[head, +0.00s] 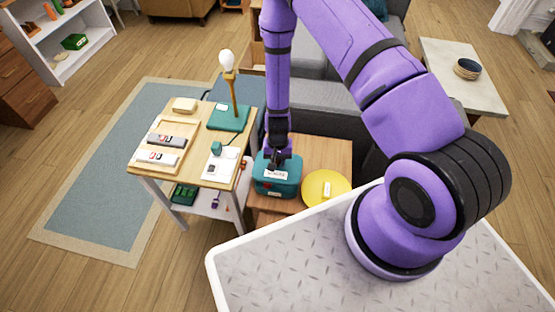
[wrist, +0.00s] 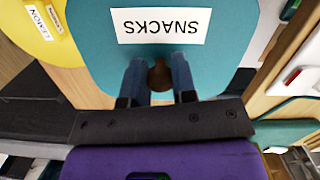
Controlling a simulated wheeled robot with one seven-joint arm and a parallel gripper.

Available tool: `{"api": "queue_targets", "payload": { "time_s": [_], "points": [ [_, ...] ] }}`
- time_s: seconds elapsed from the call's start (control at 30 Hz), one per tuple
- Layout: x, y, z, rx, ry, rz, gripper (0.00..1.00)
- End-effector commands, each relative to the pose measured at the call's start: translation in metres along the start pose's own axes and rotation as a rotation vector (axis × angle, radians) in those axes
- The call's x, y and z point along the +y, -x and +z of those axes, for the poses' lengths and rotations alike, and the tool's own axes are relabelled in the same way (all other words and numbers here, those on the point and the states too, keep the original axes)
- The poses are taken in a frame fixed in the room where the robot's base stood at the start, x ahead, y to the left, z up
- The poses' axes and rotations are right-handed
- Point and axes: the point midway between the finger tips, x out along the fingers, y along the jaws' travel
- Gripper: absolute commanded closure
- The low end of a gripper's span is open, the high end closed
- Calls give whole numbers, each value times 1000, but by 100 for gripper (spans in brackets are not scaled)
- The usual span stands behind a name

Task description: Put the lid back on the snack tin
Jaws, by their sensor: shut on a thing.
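The teal snack tin (head: 276,187) stands on the wooden side table beside the grey sofa. Its teal lid (wrist: 100,60) fills much of the wrist view and bears a white SNACKS label, upside down there. My gripper (head: 277,158) is above the tin in the head view. In the wrist view my gripper (wrist: 158,78) is shut on the lid's brown knob, with a finger on each side. The lid is at the tin's top; whether it rests fully on the rim or is slightly raised I cannot tell.
A round yellow thing (head: 326,187) sits right of the tin; its label reads LEMON in the wrist view. A small table (head: 210,122) at left holds a lamp (head: 229,78), a wooden tray (head: 160,140) and papers. The grey sofa (head: 325,105) is behind.

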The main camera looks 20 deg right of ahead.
Motion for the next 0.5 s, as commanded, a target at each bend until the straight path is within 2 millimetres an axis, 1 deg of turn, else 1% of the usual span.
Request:
{"api": "queue_targets", "payload": {
  "time_s": [0.5],
  "points": [
    [0,-40,-5,-2,2,0,98]
  ]
}}
